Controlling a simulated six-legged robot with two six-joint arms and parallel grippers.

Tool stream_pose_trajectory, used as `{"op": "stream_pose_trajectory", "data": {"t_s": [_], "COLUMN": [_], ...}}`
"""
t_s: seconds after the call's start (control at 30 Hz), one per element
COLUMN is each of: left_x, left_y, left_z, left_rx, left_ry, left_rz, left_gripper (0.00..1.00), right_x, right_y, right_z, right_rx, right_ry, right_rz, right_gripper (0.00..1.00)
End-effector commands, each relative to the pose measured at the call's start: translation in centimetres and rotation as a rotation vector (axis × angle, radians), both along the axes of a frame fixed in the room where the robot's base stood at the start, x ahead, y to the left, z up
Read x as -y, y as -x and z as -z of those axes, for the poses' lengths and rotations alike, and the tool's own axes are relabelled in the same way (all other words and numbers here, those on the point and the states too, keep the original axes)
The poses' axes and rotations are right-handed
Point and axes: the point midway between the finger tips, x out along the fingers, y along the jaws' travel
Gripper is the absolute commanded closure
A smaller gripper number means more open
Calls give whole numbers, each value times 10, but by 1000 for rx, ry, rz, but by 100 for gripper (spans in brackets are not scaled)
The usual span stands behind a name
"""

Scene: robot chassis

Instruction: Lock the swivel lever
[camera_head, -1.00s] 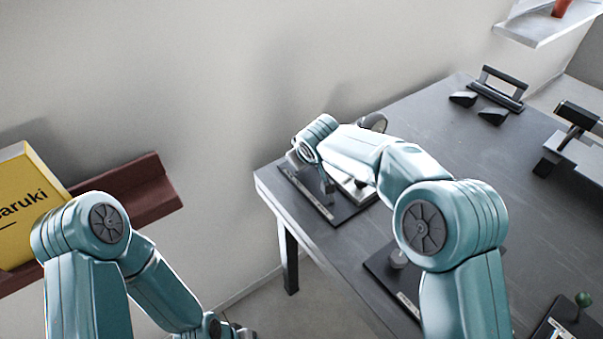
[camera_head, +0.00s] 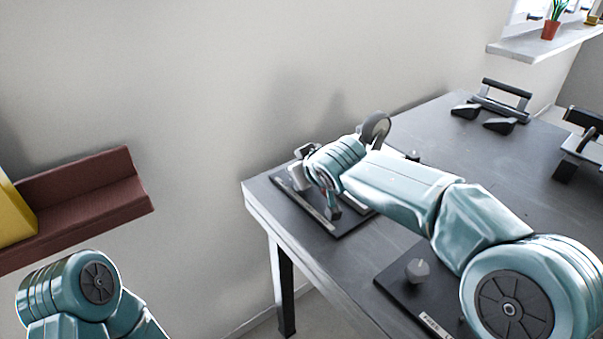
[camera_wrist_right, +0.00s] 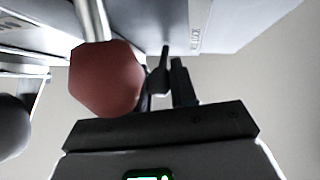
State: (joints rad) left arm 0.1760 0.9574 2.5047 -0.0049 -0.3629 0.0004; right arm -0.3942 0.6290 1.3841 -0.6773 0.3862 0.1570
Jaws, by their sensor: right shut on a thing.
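A dark base plate (camera_head: 345,222) with a light label strip lies at the table's near left corner, with a grey disc (camera_head: 376,130) at its back. My right arm reaches over it and hides much of the mechanism. In the right wrist view a red knob (camera_wrist_right: 105,80) on a metal shaft (camera_wrist_right: 93,20) stands close to the camera, beside the dark fingers of my right gripper (camera_wrist_right: 170,80). The gripper is shut on a slim dark part, seemingly of the swivel lever (camera_wrist_right: 164,55); the contact is hard to see. My left gripper is out of view.
A second plate with a grey knob (camera_head: 418,270) lies nearer on the table (camera_head: 330,260). Handled fixtures (camera_head: 500,105) stand at the back. A brown shelf (camera_head: 85,195) with a yellow box (camera_head: 14,215) is at left. A potted plant (camera_head: 550,30) stands on a wall shelf.

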Motion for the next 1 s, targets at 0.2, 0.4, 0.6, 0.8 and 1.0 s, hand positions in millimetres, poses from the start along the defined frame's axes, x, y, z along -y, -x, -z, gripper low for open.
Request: {"op": "stream_pose_trajectory", "data": {"t_s": [0.2,0.4,0.6,0.8,1.0], "left_x": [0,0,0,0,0], "left_y": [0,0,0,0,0], "left_z": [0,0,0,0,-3], "left_rx": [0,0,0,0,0], "left_ry": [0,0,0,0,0], "left_rz": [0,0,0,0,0], "left_gripper": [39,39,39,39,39], "right_x": [-1,0,0,8,23], "right_y": [1,0,1,21,61], "right_z": [1,0,-1,-18,-52], "right_rx": [-3,-2,-1,2,3], "right_ry": [0,1,0,0,-1], "right_rz": [-1,0,-1,-1,-1], "right_gripper": [100,48,48,48,48]}}
